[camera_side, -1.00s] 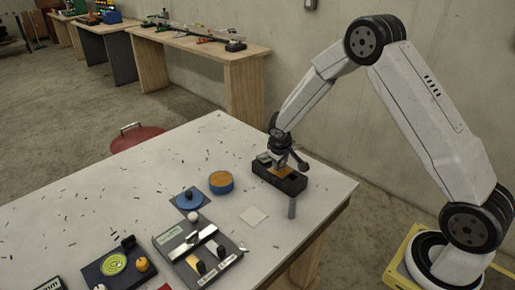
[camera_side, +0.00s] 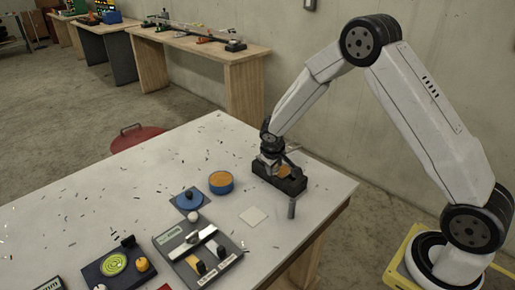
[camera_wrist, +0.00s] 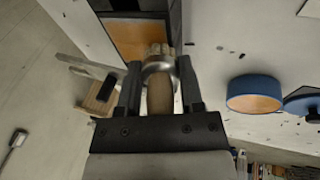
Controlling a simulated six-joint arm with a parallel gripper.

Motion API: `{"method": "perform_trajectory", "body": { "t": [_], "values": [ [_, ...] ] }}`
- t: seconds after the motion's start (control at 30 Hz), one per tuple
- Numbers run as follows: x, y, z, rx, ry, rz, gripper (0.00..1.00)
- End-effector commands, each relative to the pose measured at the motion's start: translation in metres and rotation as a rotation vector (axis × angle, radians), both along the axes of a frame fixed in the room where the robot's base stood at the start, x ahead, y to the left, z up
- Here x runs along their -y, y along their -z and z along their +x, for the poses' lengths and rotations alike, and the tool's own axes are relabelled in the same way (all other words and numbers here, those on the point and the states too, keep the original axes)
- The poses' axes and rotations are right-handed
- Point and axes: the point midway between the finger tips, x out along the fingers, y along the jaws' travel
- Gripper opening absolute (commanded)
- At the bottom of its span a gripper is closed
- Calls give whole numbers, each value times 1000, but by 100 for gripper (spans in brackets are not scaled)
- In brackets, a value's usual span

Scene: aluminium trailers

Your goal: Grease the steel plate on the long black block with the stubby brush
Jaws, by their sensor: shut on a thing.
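My gripper (camera_wrist: 160,76) is shut on the stubby brush (camera_wrist: 159,98), which has a wooden handle, a metal collar and pale bristles. The bristles are over or on the near end of the steel plate in the wrist view; I cannot tell whether they touch. The steel plate (camera_wrist: 138,38) looks orange-brown and lies on the long black block (camera_wrist: 174,22). In the side view, my gripper (camera_side: 271,165) is low over the left end of the block (camera_side: 292,186). The brush is hard to make out there. The plate (camera_side: 284,172) shows partly to its right.
A grey post (camera_side: 292,208) and a pale square (camera_side: 254,216) are in front. A dark fixture board (camera_side: 224,258) lies nearer. The table's far left is mostly clear.

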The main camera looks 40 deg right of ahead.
Motion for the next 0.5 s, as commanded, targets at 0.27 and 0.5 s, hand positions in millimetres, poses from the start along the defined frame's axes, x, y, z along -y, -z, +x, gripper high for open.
{"method": "perform_trajectory", "body": {
  "t": [0.27,0.5],
  "values": [
    [-9,-25,0,2,1,1,0],
    [-9,-46,0,2,0,0,0]
  ]
}}
